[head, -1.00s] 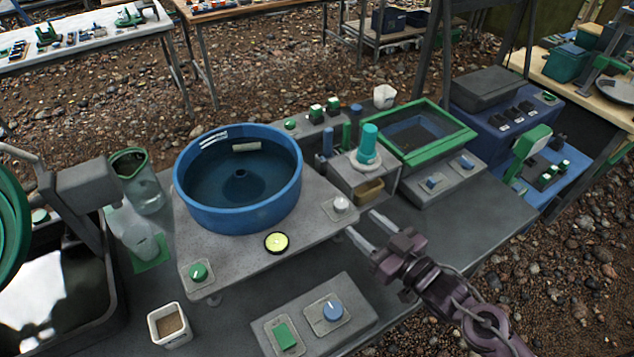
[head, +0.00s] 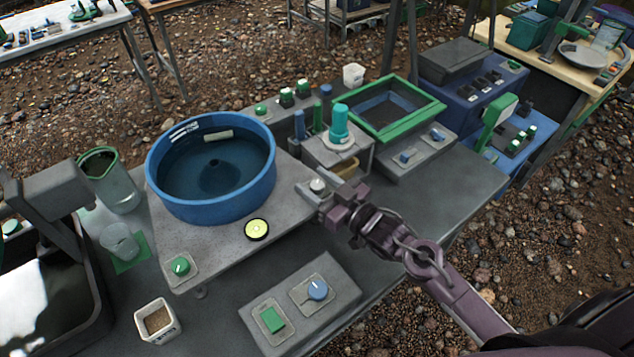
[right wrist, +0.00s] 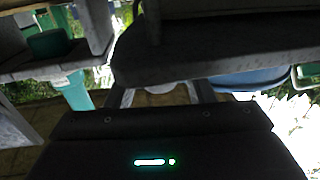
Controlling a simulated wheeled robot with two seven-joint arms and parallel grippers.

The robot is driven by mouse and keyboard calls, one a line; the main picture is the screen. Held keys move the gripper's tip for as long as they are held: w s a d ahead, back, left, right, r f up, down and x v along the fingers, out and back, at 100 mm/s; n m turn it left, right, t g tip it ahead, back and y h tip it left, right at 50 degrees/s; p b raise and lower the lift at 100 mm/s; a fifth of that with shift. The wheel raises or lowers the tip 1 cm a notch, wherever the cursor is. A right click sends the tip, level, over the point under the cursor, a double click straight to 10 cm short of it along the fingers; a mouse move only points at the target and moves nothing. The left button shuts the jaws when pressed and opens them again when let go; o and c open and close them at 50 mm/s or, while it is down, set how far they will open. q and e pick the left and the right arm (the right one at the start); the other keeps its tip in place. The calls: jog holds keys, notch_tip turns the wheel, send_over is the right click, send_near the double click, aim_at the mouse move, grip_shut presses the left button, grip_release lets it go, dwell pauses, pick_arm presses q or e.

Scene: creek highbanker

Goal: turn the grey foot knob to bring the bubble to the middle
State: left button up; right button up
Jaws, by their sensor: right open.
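The grey foot knob (head: 317,186) is at the right corner of the grey platform (head: 215,247) that carries the blue round pan (head: 262,187). My right gripper (head: 316,190) is open, with its fingers around or just beside the knob; I cannot tell whether they touch it. In the right wrist view a pale rounded shape, likely the knob (right wrist: 160,88), lies between the two fingers. The yellow-green bubble level (head: 256,229) sits on the platform's front edge; its bubble is too small to place. My left gripper is not in view.
A green knob (head: 181,266) is at the platform's front left corner. A grey box (head: 342,286) with a green switch and a blue dial stands in front. A teal-topped unit (head: 340,122) and a green-framed tray (head: 440,106) stand behind my gripper.

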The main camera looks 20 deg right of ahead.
aim_at(317, 184)
jog(key=c, duration=0.9)
jog(key=shift+r+m+t+h+p, duration=0.25)
jog(key=shift+m+t+h+p, duration=0.15)
jog(key=shift+m+h+p, duration=0.45)
jog(key=shift+c, duration=0.2)
jog(key=shift+a+m+t+h+p, duration=0.1)
jog(key=shift+m+t+h+p, duration=0.25)
jog(key=shift+h, duration=0.4)
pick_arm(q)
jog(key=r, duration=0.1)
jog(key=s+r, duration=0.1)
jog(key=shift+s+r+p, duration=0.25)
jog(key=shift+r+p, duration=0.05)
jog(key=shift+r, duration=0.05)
pick_arm(e)
jog(key=shift+f+m+h, duration=0.2)
jog(key=shift+m+h, duration=0.2)
jog(key=shift+h, duration=0.4)
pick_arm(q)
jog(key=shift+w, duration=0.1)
pick_arm(e)
jog(key=o, duration=0.9)
jog(key=shift+o, duration=0.2)
notch_tip(317, 184, up, 20)
